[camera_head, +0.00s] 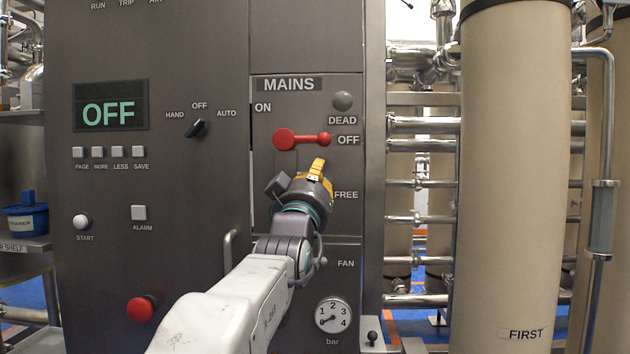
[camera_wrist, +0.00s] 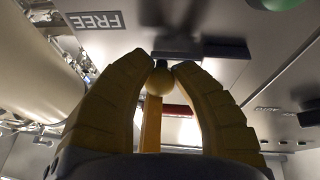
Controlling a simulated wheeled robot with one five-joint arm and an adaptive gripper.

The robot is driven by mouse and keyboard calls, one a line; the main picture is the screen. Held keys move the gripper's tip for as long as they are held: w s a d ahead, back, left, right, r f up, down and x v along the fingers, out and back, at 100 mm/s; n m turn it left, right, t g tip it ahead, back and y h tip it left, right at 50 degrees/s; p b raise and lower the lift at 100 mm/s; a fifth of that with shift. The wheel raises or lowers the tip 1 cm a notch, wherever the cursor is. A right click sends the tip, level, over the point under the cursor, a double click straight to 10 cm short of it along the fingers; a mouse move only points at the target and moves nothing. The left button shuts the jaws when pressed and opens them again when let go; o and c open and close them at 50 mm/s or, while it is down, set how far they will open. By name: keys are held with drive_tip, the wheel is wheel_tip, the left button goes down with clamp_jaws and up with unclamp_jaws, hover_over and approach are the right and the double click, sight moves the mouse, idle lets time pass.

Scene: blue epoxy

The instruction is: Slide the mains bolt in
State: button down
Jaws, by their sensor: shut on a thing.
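The mains panel (camera_head: 350,215) carries a red handle (camera_head: 303,139) lying level beside the OFF label. My gripper (camera_head: 318,168) is in front of the panel, just below the handle and left of the FREE label. In the wrist view my gripper (camera_wrist: 160,72) has its two yellow fingers closed on a small pale-yellow round knob (camera_wrist: 160,83). I take this to be the mains bolt's knob. A dark stem and dark bar (camera_wrist: 178,56) show behind it. In the head view my gripper hides the knob and most of the bolt.
A round grey lamp (camera_head: 343,101) marked DEAD is above the handle. A grab handle (camera_head: 230,250), a pressure dial (camera_head: 333,316) and a red push button (camera_head: 140,309) are lower on the cabinet. Pipes and a beige column (camera_head: 515,180) stand to the right.

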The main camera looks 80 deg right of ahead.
drive_tip(key=shift+w+r, duration=0.1)
drive_tip(key=c, duration=1.3)
unclamp_jaws()
drive_tip(key=shift+w, duration=0.2)
drive_tip(key=shift+s, duration=0.1)
drive_tip(key=shift+a, duration=0.1)
drive_tip(key=shift+a, duration=0.25)
drive_tip(key=v, duration=1.1)
drive_tip(key=shift+a+f, duration=0.15)
drive_tip(key=shift+f, duration=0.1)
